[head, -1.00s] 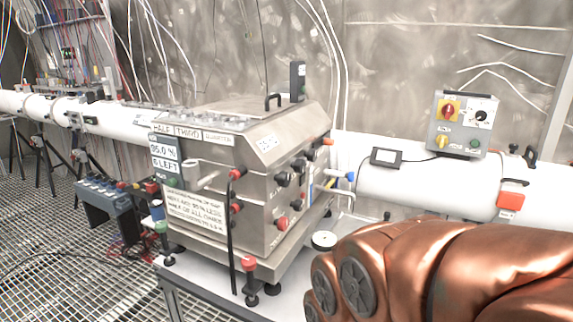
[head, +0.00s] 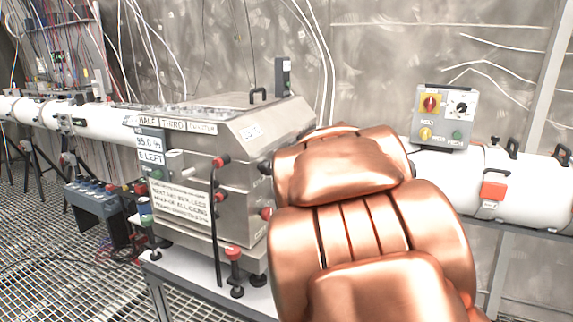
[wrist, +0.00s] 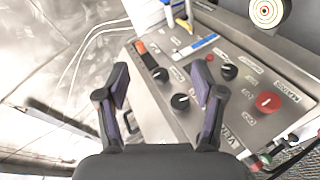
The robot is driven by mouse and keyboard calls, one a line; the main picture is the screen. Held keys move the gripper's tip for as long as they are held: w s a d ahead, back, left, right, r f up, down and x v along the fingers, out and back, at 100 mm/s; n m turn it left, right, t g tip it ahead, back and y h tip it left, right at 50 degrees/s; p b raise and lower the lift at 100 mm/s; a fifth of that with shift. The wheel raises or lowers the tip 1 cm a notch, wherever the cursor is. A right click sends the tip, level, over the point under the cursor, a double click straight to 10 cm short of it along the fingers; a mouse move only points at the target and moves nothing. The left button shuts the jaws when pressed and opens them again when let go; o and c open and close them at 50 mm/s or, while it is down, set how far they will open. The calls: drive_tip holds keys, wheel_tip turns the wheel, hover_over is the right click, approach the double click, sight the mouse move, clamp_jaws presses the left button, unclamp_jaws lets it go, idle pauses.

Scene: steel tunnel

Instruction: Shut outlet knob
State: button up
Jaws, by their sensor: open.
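The steel box (head: 240,135) carries the knob panel, which my copper arm mostly hides in the head view. In the wrist view the panel (wrist: 207,100) shows slanted, with several knobs: a black knob (wrist: 180,102), another black knob (wrist: 160,75), a third black knob (wrist: 229,71), a large red knob (wrist: 268,102) and an orange-ended part (wrist: 140,47). The labels are too small and turned to read, so I cannot tell which is the outlet knob. My gripper (wrist: 160,78) is open and empty. In the picture, two black knobs lie between its fingers; contact is not visible.
A thin black upright rod with a red cap (head: 220,161) stands at the box's near corner. A white pipe (head: 490,180) with a switch box (head: 443,117) runs to the right.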

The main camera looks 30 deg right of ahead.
drive_tip(key=w+d+r+n+t+y+b, duration=0.1)
drive_tip(key=w+d+r+n+t+b, duration=0.1)
drive_tip(key=w+d+r+n+t, duration=0.45)
drive_tip(key=w+d+r+n+t+y+b, duration=0.1)
drive_tip(key=w+r+n+t, duration=0.2)
drive_tip(key=w+r+n, duration=0.45)
drive_tip(key=s+a+f+n+g+y+b, duration=0.2)
drive_tip(key=s+a+f+n+y, duration=0.1)
drive_tip(key=f+n+y, duration=0.7)
drive_tip(key=s+a+f+n+g+y+b, duration=0.25)
drive_tip(key=f+n+y, duration=0.45)
drive_tip(key=n, duration=0.6)
drive_tip(key=w+a+t+p, duration=0.1)
drive_tip(key=w+a+p, duration=0.1)
drive_tip(key=w+a, duration=0.2)
drive_tip(key=w, duration=0.3)
drive_tip(key=shift+a, duration=0.35)
drive_tip(key=shift+c, duration=0.3)
